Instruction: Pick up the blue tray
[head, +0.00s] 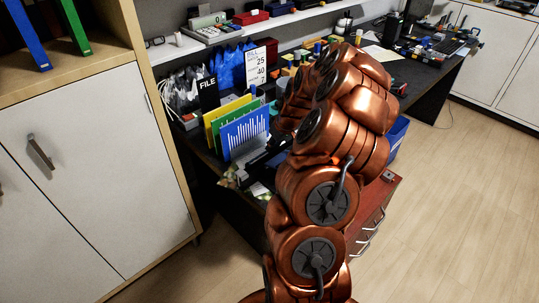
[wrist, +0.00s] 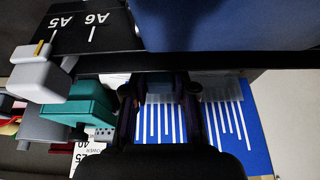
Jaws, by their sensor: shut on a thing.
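The blue tray (wrist: 225,25) appears as a large dark-blue surface across the upper right of the wrist view, very close to the camera. My gripper (wrist: 160,88) is shut on it, its two dark fingers reaching up to its near edge. The exact contact is in shadow. In the head view my copper arm hides the gripper. A blue box-like shape (head: 398,137) shows just right of the arm there, by the desk's edge; I cannot tell if it is the same tray.
Yellow, green and blue folders (head: 245,135) stand on the cluttered dark desk. A white shelf (head: 300,17) runs above it. A black thing marked A5 and A6 (wrist: 95,22) and a teal object (wrist: 80,105) are near the gripper. Open floor (head: 470,200) lies right.

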